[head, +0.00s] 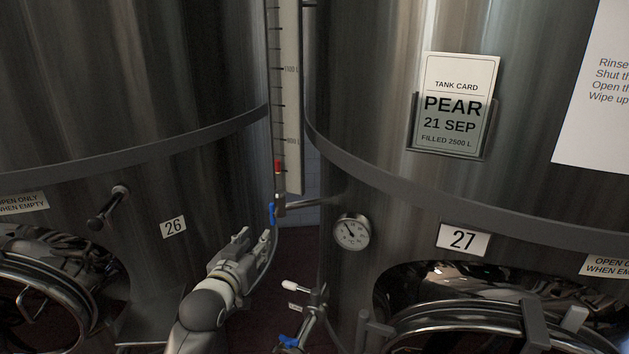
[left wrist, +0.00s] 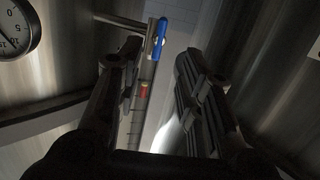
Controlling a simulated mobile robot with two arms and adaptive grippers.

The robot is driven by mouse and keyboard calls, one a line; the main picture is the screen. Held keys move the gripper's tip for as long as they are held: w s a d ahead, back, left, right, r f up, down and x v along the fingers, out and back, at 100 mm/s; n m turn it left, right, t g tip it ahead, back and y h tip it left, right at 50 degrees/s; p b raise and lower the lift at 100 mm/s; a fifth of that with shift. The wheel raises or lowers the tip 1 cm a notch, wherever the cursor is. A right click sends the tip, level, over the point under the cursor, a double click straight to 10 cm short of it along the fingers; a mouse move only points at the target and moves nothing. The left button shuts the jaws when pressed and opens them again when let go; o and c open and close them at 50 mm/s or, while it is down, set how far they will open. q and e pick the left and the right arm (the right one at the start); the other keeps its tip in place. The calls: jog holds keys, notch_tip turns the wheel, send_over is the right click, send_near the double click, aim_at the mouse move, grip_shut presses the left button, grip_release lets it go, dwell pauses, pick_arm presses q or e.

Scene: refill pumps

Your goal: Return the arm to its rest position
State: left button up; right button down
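My left arm comes in from the bottom of the head view, and its gripper (head: 256,240) points up between the two steel tanks. The gripper is just below a small valve with a blue handle (head: 272,213). In the left wrist view the two fingers stand apart with nothing held between them, and the blue handle (left wrist: 162,33) shows beyond the fingertips. I cannot tell the exact gap between fingers and handle. My right gripper is in neither view.
Tank 26 (head: 130,80) stands left and tank 27 (head: 370,90) right. A level gauge (head: 290,100) rises between them. A dial thermometer (head: 352,232) sticks out from tank 27. A lower valve with a blue handle (head: 289,341) is right of my arm.

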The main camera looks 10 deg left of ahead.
pick_arm(q)
jog(key=s+d+f+g, duration=0.2)
jog(key=s+f+g, duration=0.4)
jog(key=s+f, duration=1.05)
jog(key=s+f+m+g, duration=0.1)
jog(key=s+f+g, duration=0.25)
jog(key=s, duration=0.75)
jog(key=s+f+m+g, duration=0.1)
jog(key=s+f+g, duration=0.25)
jog(key=s, duration=0.85)
notch_tip(320, 180, down, 27)
jog(key=s+g+b, duration=0.1)
jog(key=b, duration=0.1)
jog(key=s+a+f+g+b, duration=0.1)
jog(key=s+a+f, duration=0.1)
jog(key=s+f, duration=1.4)
jog(key=shift+s+f+y+b, duration=0.4)
jog(key=shift+f, duration=0.25)
